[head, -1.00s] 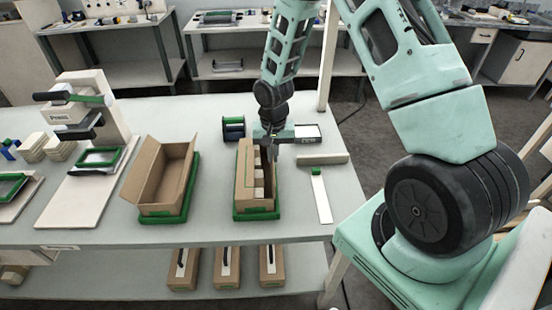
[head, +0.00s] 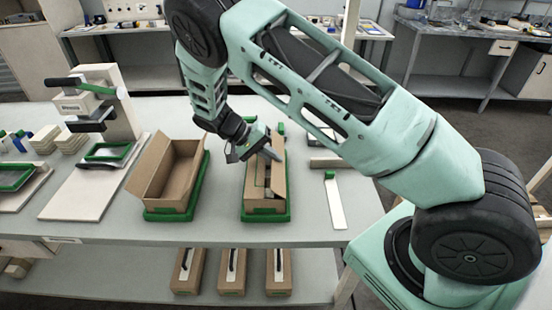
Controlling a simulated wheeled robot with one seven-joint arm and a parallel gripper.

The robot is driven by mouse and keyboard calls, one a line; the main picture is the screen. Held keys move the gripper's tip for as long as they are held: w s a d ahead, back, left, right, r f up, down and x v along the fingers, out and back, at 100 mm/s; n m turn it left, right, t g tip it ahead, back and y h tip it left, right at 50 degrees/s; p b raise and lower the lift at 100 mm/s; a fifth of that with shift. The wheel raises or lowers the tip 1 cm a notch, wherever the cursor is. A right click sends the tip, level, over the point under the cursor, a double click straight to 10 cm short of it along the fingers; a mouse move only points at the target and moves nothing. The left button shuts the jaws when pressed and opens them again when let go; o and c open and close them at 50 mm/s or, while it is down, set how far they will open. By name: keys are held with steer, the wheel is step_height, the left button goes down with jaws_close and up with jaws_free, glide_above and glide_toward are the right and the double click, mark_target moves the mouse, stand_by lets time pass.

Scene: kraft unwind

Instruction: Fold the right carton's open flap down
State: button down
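The right carton (head: 257,185) is a long brown box in a green-rimmed tray (head: 265,217) on the grey table. Its left top panel lies over the left half. A narrow dark gap runs along the top, and a brown panel (head: 279,172) shows right of it.
A second carton (head: 180,185) stands open on the left, its left flap leaning outward. A press (head: 105,105) stands at left. My arm crosses above the table's right side.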

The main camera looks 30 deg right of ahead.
steer(key=shift+w+a+f+g+h+b, duration=0.25)
steer(key=shift+f+g+h+b, duration=0.2)
steer(key=shift+g+h+b, duration=0.35)
steer(key=shift+s, duration=0.1)
steer(key=c, duration=1.6)
jaws_free()
steer(key=shift+c, duration=0.2)
steer(key=shift+r, duration=0.15)
